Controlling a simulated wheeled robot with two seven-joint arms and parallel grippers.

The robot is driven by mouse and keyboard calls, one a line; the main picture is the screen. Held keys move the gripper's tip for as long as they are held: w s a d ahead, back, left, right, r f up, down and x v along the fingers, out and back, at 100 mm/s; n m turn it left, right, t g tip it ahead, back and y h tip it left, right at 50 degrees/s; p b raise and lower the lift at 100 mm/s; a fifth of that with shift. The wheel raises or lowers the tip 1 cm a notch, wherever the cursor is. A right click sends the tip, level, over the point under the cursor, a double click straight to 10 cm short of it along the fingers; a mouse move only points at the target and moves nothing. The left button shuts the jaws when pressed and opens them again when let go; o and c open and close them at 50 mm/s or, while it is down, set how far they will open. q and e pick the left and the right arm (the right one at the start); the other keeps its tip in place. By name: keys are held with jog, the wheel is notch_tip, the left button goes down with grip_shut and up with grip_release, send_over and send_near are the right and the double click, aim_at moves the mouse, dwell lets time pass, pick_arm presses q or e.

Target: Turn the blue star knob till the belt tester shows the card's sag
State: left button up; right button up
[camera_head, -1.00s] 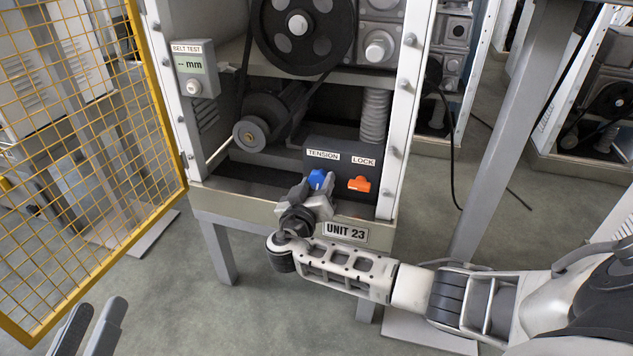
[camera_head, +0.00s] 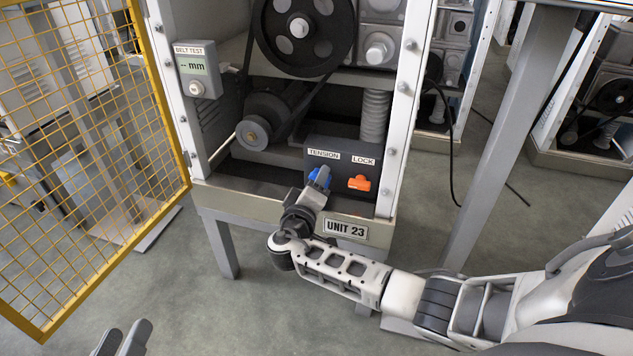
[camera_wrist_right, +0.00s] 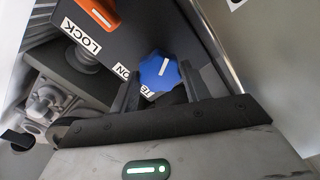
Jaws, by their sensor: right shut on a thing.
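The blue star knob (camera_head: 318,179) sits under the TENSION label on the dark panel of UNIT 23. My right gripper (camera_head: 320,182) is shut on it from the front and partly covers it. In the right wrist view the knob (camera_wrist_right: 160,72) sits between the two fingers, its white mark facing the camera and tilted. The belt tester (camera_head: 197,69) on the left post reads "-- mm". No sag card can be made out. My left gripper (camera_head: 121,342) is at the bottom left edge, its two fingers apart and empty.
The orange LOCK knob (camera_head: 359,183) is just right of the blue knob; it also shows in the wrist view (camera_wrist_right: 98,12). Above are a large black pulley (camera_head: 300,35), a belt and a small pulley (camera_head: 253,133). A yellow mesh guard (camera_head: 90,150) stands at the left.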

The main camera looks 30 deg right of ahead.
pick_arm(q)
jog(key=shift+r, duration=0.1)
dwell(0.3)
pick_arm(e)
jog(key=o, duration=1)
jog(key=shift+s+a, duration=0.15)
jog(key=shift+a, duration=0.1)
pick_arm(q)
jog(key=shift+s+a+f+m+g+y+p, duration=0.15)
jog(key=shift+f+m+y+p, duration=0.1)
jog(key=shift+p, duration=0.25)
jog(key=shift+a+f+m+g+y+p, duration=0.15)
jog(key=shift+f+p, duration=0.1)
jog(key=shift+p, duration=0.2)
pick_arm(e)
jog(key=v, duration=0.7)
pick_arm(q)
jog(key=shift+d+r, duration=0.1)
pick_arm(e)
jog(key=shift+d, duration=0.1)
